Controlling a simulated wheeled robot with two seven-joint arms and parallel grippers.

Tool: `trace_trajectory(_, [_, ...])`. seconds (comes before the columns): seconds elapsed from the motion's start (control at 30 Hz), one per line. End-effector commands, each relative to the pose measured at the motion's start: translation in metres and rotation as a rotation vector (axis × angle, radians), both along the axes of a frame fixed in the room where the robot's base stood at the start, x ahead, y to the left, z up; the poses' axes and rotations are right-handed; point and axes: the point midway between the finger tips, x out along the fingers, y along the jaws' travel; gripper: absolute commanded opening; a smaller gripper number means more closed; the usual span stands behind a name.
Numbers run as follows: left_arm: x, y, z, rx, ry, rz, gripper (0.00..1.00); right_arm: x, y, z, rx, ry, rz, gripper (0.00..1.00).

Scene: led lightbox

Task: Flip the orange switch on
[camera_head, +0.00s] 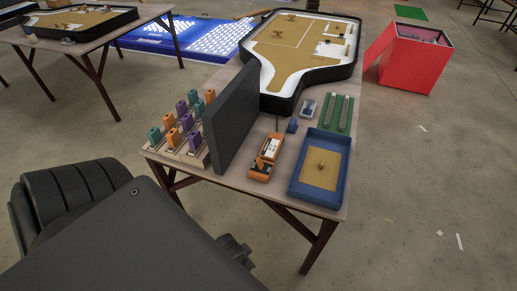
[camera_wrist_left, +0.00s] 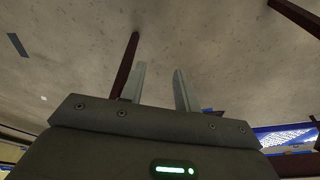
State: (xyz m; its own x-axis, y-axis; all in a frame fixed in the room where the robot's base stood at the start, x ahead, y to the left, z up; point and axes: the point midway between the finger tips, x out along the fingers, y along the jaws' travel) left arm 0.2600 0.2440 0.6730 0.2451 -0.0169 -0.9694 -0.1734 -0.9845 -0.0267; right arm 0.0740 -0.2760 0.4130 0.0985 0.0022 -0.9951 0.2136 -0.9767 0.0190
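A small orange device with a white face (camera_head: 266,155), which looks like the orange switch, sits on the wooden table between the dark upright panel and the blue tray. It is too small in the head view to tell whether the switch is on or off. In the left wrist view my left gripper (camera_wrist_left: 158,85) has its two fingers spread apart, with nothing between them. The floor and a dark table leg show beyond the fingers. The switch is not visible in that view. My right gripper is not seen in either view.
A dark upright panel (camera_head: 236,115) stands left of the switch, with rows of coloured blocks (camera_head: 182,120) behind it. A blue tray (camera_head: 319,197) is to the right. Green strips (camera_head: 339,112) and a large black-rimmed board (camera_head: 347,70) lie farther back. Open floor is right of the table.

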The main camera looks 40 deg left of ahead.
Motion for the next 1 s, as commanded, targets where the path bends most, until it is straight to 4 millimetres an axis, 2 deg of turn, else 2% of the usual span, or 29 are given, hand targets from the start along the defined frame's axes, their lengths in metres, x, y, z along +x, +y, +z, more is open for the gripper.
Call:
trace_trajectory(0.03, [0.003, 0.001, 0.019, -0.001, -0.016, 0.004, 0.32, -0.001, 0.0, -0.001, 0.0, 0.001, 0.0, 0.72])
trace_trajectory(0.27, [0.019, 0.014, 0.101, -0.012, -0.13, 0.084, 0.32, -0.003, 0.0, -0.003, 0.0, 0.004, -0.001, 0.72])
trace_trajectory(0.33, [0.039, 0.029, 0.131, -0.035, -0.253, 0.184, 0.32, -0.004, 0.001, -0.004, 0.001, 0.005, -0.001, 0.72])
trace_trajectory(0.4, [0.063, 0.045, 0.147, -0.074, -0.377, 0.285, 0.32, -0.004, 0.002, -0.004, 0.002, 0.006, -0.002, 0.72])
trace_trajectory(0.5, [0.089, 0.065, 0.163, -0.119, -0.521, 0.393, 0.32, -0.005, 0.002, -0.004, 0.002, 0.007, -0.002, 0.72])
trace_trajectory(0.7, [0.13, 0.101, 0.191, -0.214, -0.771, 0.54, 0.32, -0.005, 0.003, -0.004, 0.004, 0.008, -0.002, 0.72])
trace_trajectory(0.83, [0.147, 0.121, 0.207, -0.271, -0.898, 0.602, 0.32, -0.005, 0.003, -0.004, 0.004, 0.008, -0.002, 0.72])
trace_trajectory(1.0, [0.155, 0.13, 0.217, -0.308, -0.968, 0.631, 0.32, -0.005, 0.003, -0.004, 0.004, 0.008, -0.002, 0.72])
